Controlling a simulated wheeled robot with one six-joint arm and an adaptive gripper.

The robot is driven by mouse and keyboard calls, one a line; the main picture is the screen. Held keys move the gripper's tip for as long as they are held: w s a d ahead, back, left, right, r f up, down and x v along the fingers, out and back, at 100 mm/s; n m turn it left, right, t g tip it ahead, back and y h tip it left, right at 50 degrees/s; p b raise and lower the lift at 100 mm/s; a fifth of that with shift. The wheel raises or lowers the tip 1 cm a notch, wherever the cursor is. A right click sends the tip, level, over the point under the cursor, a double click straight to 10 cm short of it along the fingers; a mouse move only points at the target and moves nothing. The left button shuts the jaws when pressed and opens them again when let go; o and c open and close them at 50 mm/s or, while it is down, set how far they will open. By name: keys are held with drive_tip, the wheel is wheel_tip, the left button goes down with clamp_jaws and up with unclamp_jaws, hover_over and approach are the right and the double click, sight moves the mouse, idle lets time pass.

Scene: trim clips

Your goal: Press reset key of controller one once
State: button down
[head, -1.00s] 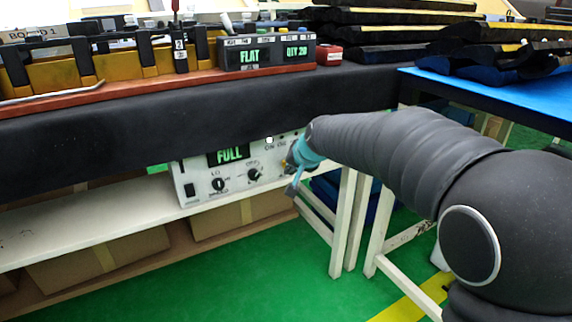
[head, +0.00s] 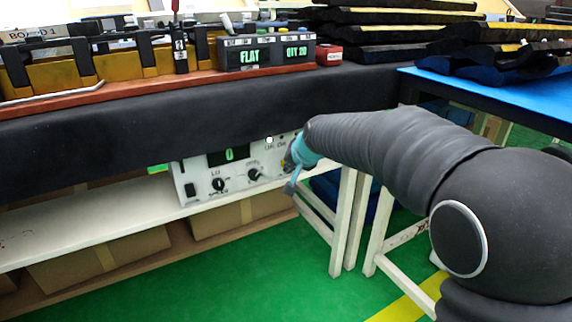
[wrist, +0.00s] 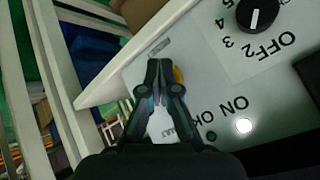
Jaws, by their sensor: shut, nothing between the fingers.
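The white controller (head: 202,185) stands on the shelf under the black bench, with a display (head: 229,155) reading 0 and two dark knobs. In the wrist view its panel (wrist: 215,80) appears turned over, with ON and OFF lettering and a lit white lamp (wrist: 243,125). My gripper (wrist: 160,66) is shut and empty, with its fingertips in front of the panel. A yellow round part (wrist: 178,75) shows just beside the fingers and is partly hidden by them. I cannot tell whether the tips touch it. In the head view my gripper (head: 289,180) is at the controller's right end.
The black bench front (head: 150,135) overhangs the controller. White table legs (head: 343,220) stand close to the right, and the shelf edge (head: 100,232) runs below. A box (head: 268,58) reading FLAT and QTY 20 sits on the bench. Green floor is free in front.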

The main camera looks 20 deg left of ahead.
drive_tip(key=shift+s+d+b, duration=0.55)
drive_tip(key=shift+d+b, duration=0.05)
drive_tip(key=shift+d, duration=0.1)
drive_tip(key=shift+s+d+b, duration=1.45)
drive_tip(key=shift+s+d, duration=0.15)
drive_tip(key=shift+d, duration=0.3)
